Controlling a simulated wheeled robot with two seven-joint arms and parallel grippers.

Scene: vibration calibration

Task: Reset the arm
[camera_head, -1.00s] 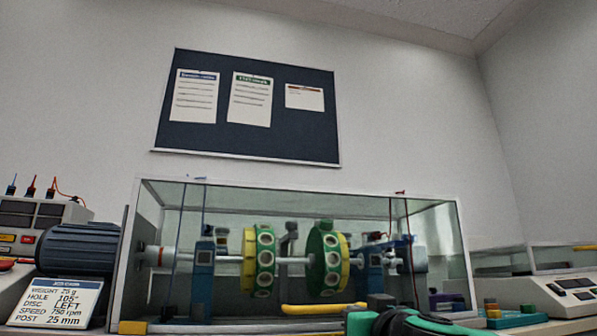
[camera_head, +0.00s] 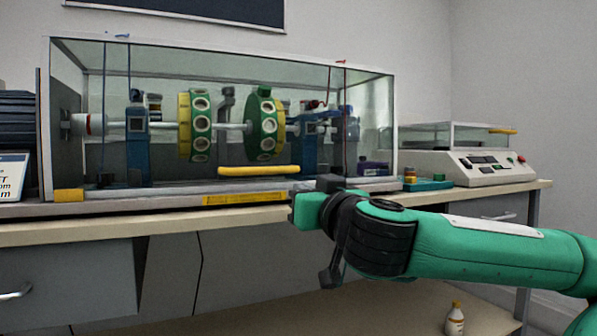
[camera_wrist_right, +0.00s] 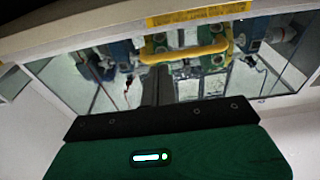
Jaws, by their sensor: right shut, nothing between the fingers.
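My right arm (camera_head: 470,246), green with black joints, reaches in from the right in the head view. Its gripper (camera_head: 328,184) is in front of the bench edge, near the lower right of the glass case. In the wrist view the dark fingers (camera_wrist_right: 157,88) are together and empty, pointing toward the case's yellow handle (camera_wrist_right: 185,52). The fingers look apart from the handle, though the exact gap is hard to tell. My left gripper is not in view.
The glass case (camera_head: 210,66) holds a shaft with two green-and-yellow discs (camera_head: 265,125). A yellow handle (camera_head: 258,170) is at its front. A white instrument (camera_head: 465,168) stands right on the bench (camera_head: 240,222). A small bottle (camera_head: 454,320) is below.

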